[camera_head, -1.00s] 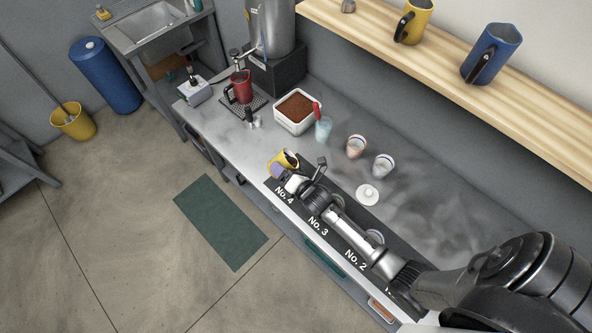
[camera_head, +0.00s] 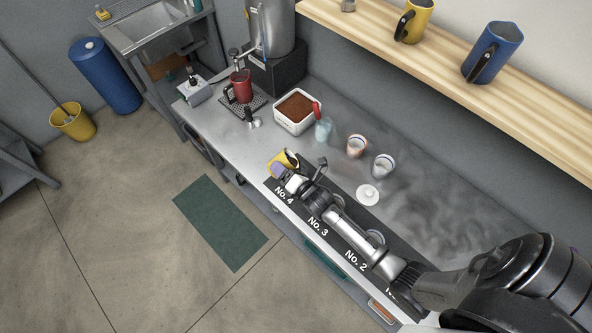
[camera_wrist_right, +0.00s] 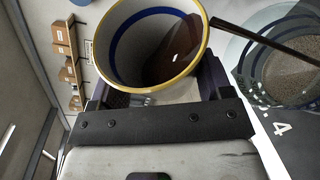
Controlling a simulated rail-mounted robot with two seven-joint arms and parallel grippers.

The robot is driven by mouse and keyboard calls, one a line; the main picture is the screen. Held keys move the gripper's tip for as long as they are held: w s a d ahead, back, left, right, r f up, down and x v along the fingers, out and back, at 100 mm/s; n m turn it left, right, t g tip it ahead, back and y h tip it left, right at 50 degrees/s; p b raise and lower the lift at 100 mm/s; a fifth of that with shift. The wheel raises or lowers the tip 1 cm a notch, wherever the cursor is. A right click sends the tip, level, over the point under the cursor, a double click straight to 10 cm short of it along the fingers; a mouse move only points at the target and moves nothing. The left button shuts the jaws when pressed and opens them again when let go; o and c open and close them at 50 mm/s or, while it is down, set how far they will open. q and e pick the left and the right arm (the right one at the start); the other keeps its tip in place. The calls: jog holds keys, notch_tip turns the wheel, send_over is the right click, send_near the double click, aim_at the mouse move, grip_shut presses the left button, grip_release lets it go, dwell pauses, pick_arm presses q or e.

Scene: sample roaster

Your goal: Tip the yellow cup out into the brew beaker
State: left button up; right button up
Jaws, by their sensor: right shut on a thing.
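The yellow cup (camera_head: 282,160) is at the No. 4 end of the dark labelled strip along the counter's front edge. My right gripper (camera_head: 291,175) is shut on it. In the right wrist view the cup (camera_wrist_right: 150,20) shows a yellow rim, a white inside with a blue band, and dark brown contents. A round clear vessel with greyish grains (camera_wrist_right: 292,75) stands beside it near the 4, with a dark rod in front. A pale blue clear vessel (camera_head: 323,131) stands farther back; I cannot tell which is the brew beaker. My left gripper is not in view.
A white box of brown grounds (camera_head: 278,121), a red mug (camera_head: 241,88), two striped cups (camera_head: 356,146) (camera_head: 382,165) and a white lid (camera_head: 367,195) stand on the counter (camera_head: 440,195). A wooden shelf (camera_head: 450,58) holds mugs above. The counter's back right is clear.

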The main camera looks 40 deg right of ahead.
jog(key=shift+r, duration=0.15)
dwell(0.6)
jog(key=shift+r+m, duration=0.1)
jog(key=shift+m, duration=0.3)
jog(key=shift+r+t+b, duration=0.1)
jog(key=shift+t+b, duration=0.2)
jog(key=shift+b, duration=0.15)
dwell(0.4)
jog(key=shift+d+m+b, duration=0.1)
jog(key=shift+m+b, duration=0.25)
jog(key=shift+m, duration=0.05)
dwell(0.4)
jog(key=shift+s+f+b, duration=0.1)
jog(key=shift+f+b, duration=0.1)
jog(key=shift+b, duration=0.15)
dwell(0.4)
jog(key=shift+m+t+b, duration=0.3)
jog(key=shift+b, duration=0.1)
jog(key=shift+d+f+b, duration=0.1)
jog(key=shift+f+b, duration=0.05)
jog(key=shift+b, duration=0.2)
dwell(0.5)
jog(key=shift+m, duration=0.3)
